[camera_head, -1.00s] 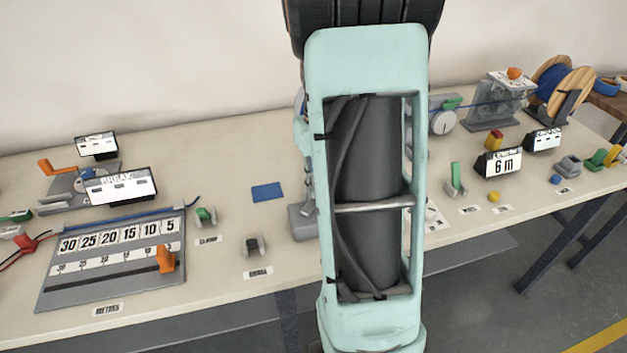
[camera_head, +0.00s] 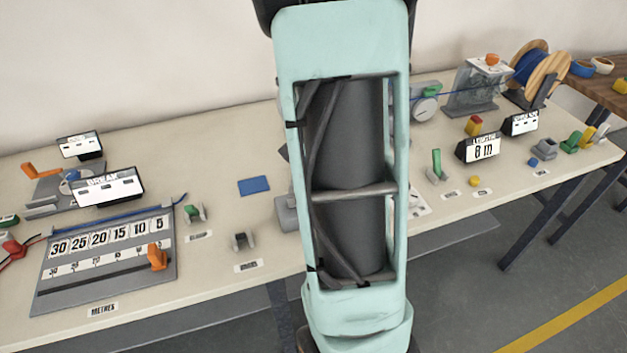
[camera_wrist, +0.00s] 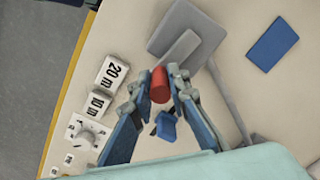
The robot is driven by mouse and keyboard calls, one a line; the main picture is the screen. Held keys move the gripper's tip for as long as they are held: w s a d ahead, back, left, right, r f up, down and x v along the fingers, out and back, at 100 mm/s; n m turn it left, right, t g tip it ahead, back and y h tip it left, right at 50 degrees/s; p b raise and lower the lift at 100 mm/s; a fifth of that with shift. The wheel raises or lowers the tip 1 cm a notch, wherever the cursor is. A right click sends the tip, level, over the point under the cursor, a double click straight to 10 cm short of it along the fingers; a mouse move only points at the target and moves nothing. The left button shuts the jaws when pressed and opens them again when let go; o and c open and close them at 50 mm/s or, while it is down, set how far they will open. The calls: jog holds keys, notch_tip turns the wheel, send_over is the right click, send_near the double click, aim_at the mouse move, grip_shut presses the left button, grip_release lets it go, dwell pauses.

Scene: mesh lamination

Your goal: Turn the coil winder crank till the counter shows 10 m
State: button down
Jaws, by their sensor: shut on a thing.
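My gripper (camera_wrist: 160,76) is shut on a red cylindrical knob (camera_wrist: 159,86) in the wrist view, one finger on each side. I take the knob for the crank's handle. Grey plates and a bar of what looks like the coil winder (camera_wrist: 184,52) lie just beyond and beside it; how the knob joins them is hidden. In the head view my arm covers the gripper, the crank and most of the winder.
A wooden spool of blue cable (camera_head: 533,68) stands at the back right, its cable running left through a guide (camera_head: 474,88). A blue pad (camera_head: 254,186) lies left of my arm. A metre scale board (camera_head: 103,262) is at the left front. Cards marked 20 m and 10 m (camera_wrist: 99,103) lie near my gripper.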

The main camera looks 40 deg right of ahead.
jog(key=shift+s+a+m, duration=0.2)
jog(key=shift+s+m, duration=0.15)
jog(key=shift+m, duration=0.55)
jog(key=shift+p, duration=0.3)
jog(key=c, duration=1.8)
grip_release()
jog(key=shift+c, duration=0.2)
notch_tip(320, 180, up, 12)
jog(key=shift+r, duration=0.1)
